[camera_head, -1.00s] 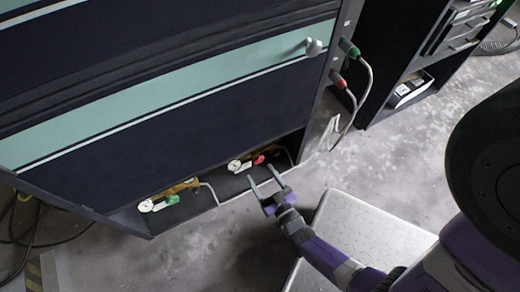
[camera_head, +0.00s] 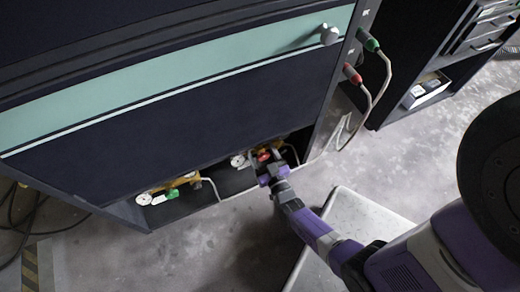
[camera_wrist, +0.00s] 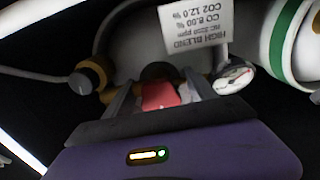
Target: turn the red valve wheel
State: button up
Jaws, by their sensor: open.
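The red valve wheel (camera_head: 263,155) sits in the low recess at the cabinet's foot, beside a white gauge (camera_head: 238,160). In the wrist view the red wheel (camera_wrist: 160,95) lies between my fingers, its lower part hidden by my gripper body. My gripper (camera_head: 263,160) reaches into the recess, and it also shows in the wrist view (camera_wrist: 158,98). Its two fingers stand apart, one on each side of the wheel. I cannot tell whether they touch it. A gauge (camera_wrist: 233,80) and a brass fitting (camera_wrist: 90,77) flank the wheel.
A green valve wheel (camera_head: 172,194) with another gauge (camera_head: 143,199) is to the left in the recess. A labelled cylinder (camera_wrist: 150,35) is behind the red wheel. A metal step plate (camera_head: 350,222) stands under my arm. Cables hang at the cabinet's right side.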

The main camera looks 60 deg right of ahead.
jog(key=c, duration=1.4)
jog(key=shift+n, duration=0.3)
jog(key=n+b, duration=0.1)
jog(key=n, duration=0.2)
jog(key=shift+f+n, duration=0.1)
jog(key=shift+n, duration=0.2)
jog(key=n+b, duration=0.1)
jog(key=n, duration=0.2)
jog(key=shift+n, duration=0.3)
jog(key=n, duration=0.3)
jog(key=shift+a+n+b, duration=0.1)
jog(key=shift+n+b, duration=0.2)
jog(key=shift+b, duration=0.05)
jog(key=shift+n+b, duration=0.4)
jog(key=shift+n, duration=1.5)
